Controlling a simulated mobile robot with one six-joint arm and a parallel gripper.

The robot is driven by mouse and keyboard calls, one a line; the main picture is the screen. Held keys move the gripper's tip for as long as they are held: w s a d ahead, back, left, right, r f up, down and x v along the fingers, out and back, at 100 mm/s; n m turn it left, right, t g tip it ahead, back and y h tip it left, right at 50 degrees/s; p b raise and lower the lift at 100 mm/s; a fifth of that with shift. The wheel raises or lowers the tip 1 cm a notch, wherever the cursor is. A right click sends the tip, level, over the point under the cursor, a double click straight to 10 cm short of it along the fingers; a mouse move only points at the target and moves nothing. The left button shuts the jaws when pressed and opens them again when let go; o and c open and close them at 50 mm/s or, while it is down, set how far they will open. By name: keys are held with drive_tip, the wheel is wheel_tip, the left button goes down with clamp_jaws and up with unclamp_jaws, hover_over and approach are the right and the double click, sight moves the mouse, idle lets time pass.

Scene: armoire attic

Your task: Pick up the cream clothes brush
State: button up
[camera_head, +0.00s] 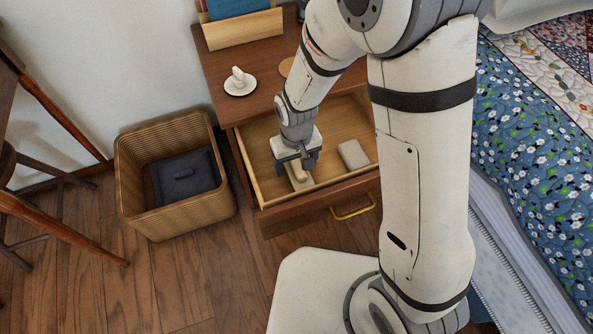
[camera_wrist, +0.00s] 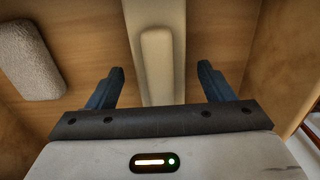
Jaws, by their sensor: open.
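The cream clothes brush (camera_head: 300,176) lies in the open drawer (camera_head: 258,150), near its front. In the wrist view the brush (camera_wrist: 157,62) runs up the middle of the picture, with a raised block along it. My gripper (camera_head: 296,167) is down inside the drawer over the brush. In the wrist view my gripper (camera_wrist: 160,82) is open, with one dark finger on each side of the brush and a gap on both sides. My gripper hides part of the brush in the head view.
A grey block-shaped item (camera_head: 353,154) lies to the right in the drawer; it also shows in the wrist view (camera_wrist: 29,60). A wicker basket (camera_head: 128,185) with a dark folded item (camera_head: 185,178) stands left. A saucer (camera_head: 240,88) with a small white object is on the nightstand.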

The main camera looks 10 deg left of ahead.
sight(296, 161)
drive_tip(key=shift+f, duration=0.45)
drive_tip(key=shift+r, duration=0.1)
drive_tip(key=shift+c, duration=0.5)
drive_tip(key=c, duration=1)
wheel_tip(296, 161, up, 10)
drive_tip(key=p, duration=0.4)
drive_tip(key=shift+c, duration=0.2)
